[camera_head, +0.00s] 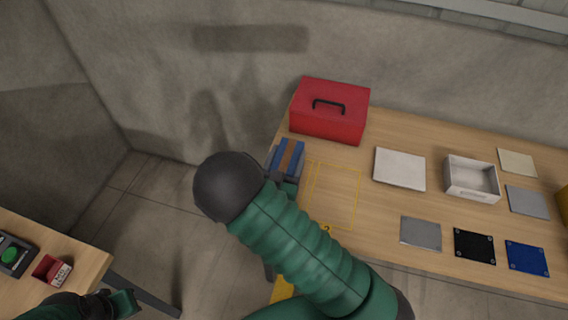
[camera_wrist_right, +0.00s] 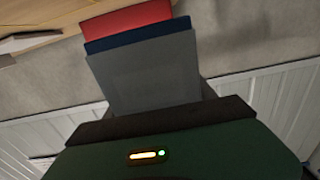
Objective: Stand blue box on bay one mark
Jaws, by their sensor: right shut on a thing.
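The blue box (camera_head: 287,155), with a brown band across it, is at the left edge of the long wooden table, in front of the red toolbox. My right gripper (camera_head: 288,180) is shut on it, partly hidden by my forearm. In the right wrist view the box shows a grey face with a blue edge (camera_wrist_right: 142,76) between the fingers. Whether it touches the table is unclear. A yellow outlined bay (camera_head: 336,193) labelled 2 lies right of the gripper; bay one's mark is not clearly visible. My left gripper (camera_head: 122,302) is at the bottom left, its jaws unclear.
The red toolbox (camera_head: 330,108) stands just behind the box. A white panel (camera_head: 400,169), a white open tray (camera_head: 472,178) and several flat plates lie further right. A second table (camera_head: 85,262) at lower left holds a green-button box (camera_head: 12,254) and a red container (camera_head: 52,270).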

